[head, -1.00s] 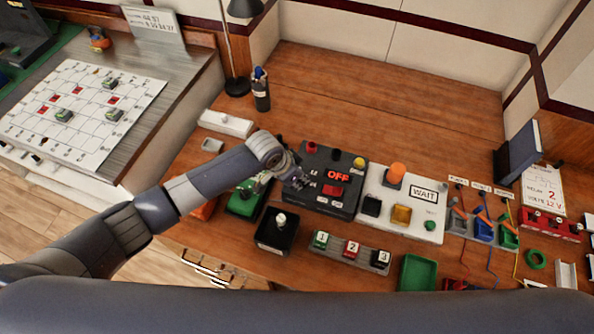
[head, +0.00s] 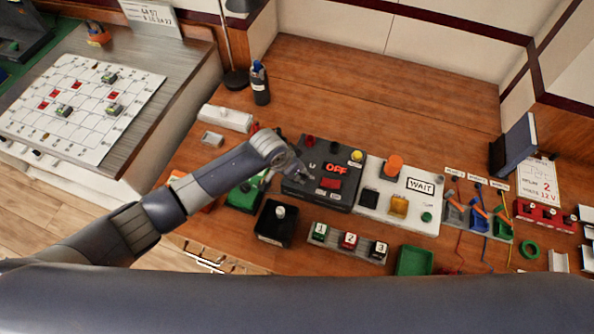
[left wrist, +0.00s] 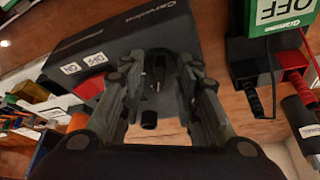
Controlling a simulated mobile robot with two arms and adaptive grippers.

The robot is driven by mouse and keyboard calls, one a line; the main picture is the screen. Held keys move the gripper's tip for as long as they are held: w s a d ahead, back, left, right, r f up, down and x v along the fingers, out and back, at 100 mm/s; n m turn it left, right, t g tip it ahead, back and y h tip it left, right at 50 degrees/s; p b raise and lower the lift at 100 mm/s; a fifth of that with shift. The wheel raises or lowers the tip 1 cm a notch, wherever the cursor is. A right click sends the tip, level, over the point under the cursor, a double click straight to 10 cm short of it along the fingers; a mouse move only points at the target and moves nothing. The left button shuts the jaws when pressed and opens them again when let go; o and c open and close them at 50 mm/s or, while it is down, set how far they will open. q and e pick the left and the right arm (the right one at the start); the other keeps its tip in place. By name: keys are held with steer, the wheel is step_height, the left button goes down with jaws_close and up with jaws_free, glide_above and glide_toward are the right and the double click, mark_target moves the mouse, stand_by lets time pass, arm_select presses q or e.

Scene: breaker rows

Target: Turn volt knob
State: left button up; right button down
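The black power unit (head: 345,187) sits on the wooden bench, with a red "OFF" display and a red switch (head: 329,184). My left gripper (head: 304,174) is over the left part of its face and hides the knobs there in the head view. In the left wrist view, a black knob with a pale pointer mark (left wrist: 156,78) lies between the two fingers of my left gripper (left wrist: 155,70). The fingers stand apart on either side of it, with gaps showing. The knob's label is not readable. My right gripper is not in view.
A white panel (head: 432,211) with orange and yellow buttons adjoins the unit on the right. A black joystick box (head: 277,223) and numbered buttons (head: 347,241) stand in front. A green meter (left wrist: 285,12) with leads is close by in the wrist view. The bench's back is clear.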

arm_select(q)
steer(key=shift+s, duration=0.15)
steer(key=v, duration=1.2)
stand_by(0.5)
